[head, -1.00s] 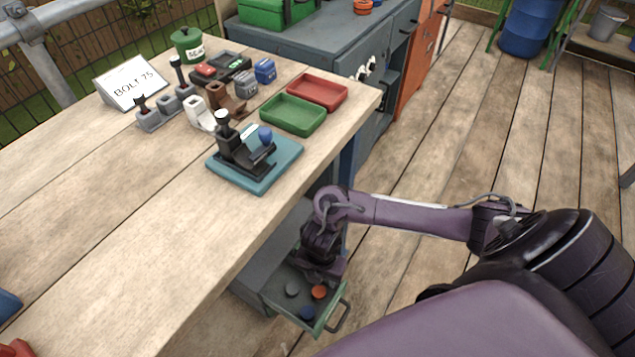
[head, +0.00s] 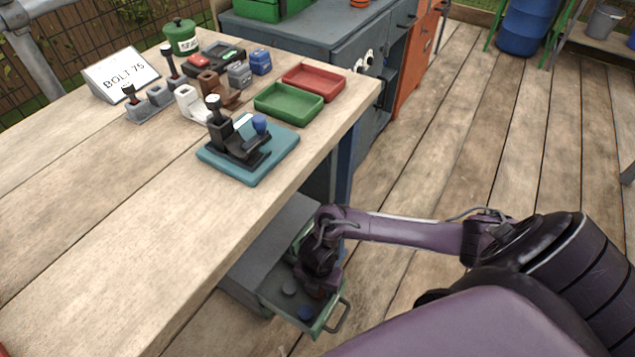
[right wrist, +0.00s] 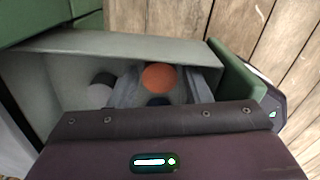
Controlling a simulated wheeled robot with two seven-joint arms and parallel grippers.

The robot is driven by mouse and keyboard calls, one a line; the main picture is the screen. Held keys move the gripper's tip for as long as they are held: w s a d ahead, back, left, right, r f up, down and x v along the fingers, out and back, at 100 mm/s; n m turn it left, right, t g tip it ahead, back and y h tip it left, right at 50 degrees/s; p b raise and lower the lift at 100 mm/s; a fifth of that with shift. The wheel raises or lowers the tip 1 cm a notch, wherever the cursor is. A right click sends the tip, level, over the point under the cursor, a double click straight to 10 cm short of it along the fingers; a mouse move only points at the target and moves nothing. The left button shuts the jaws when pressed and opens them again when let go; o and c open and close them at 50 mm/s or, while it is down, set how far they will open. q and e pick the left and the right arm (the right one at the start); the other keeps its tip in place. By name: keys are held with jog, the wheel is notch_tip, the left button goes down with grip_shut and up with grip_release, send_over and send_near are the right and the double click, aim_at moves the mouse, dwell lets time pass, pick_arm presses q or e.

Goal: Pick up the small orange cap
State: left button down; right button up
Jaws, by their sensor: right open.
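The small orange cap (right wrist: 160,76) lies in the open drawer (head: 270,292) below the workbench. In the right wrist view it sits between the fingers of my right gripper (right wrist: 158,90), near their tips. The fingers are apart, and I cannot tell whether they touch it. In the head view my right gripper (head: 318,288) is down in the drawer and hides most of the cap. My left gripper is not in view.
A grey cap (head: 289,286) and a blue cap (head: 305,313) lie in the same drawer, close to my gripper. The drawer's walls and front handle (head: 338,315) surround it. The workbench (head: 120,230) overhangs the drawer at the left.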

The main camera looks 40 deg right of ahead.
jog(key=shift+f, duration=0.1)
jog(key=c, duration=0.7)
